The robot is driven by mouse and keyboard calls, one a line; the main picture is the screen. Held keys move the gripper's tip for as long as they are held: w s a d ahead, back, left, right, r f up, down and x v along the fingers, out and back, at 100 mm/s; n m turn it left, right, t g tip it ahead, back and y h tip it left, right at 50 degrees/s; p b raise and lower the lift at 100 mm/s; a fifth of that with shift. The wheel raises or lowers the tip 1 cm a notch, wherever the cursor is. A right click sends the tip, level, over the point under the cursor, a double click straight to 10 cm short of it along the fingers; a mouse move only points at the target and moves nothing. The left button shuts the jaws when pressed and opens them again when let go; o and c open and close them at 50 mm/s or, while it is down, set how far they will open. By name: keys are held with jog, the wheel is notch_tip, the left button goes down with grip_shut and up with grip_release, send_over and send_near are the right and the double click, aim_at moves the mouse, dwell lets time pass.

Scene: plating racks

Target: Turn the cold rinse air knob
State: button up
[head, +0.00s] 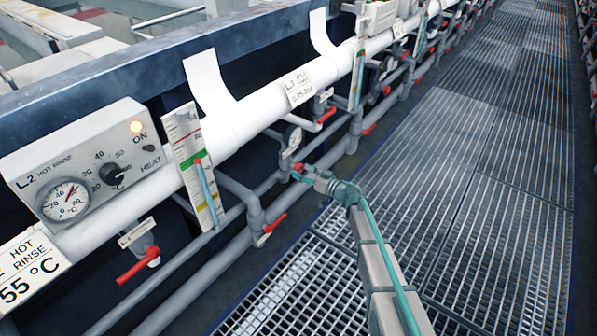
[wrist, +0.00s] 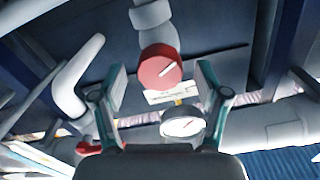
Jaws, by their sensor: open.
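A round red knob (wrist: 158,72) with a white pointer line sits on a grey pipe fitting in the wrist view. It also shows small in the head view (head: 298,168), at my gripper's tip. My gripper (wrist: 162,70) is open, with one teal-edged finger on each side of the knob in the picture. Gaps show between both fingers and the knob. I cannot tell whether the knob is between the fingertips or just beyond them. A small white label (wrist: 168,96) lies beside the knob; its text is unreadable.
A round gauge (wrist: 183,124) is close to the knob. Grey pipes (head: 240,192) and red lever handles (head: 137,268) are to the left in the head view. A hot rinse control box (head: 85,165) is farther left. Metal grating (head: 480,170) is clear to the right.

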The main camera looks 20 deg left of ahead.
jog(key=shift+x, duration=1.15)
jog(key=c, duration=1.2)
jog(key=shift+o, duration=0.2)
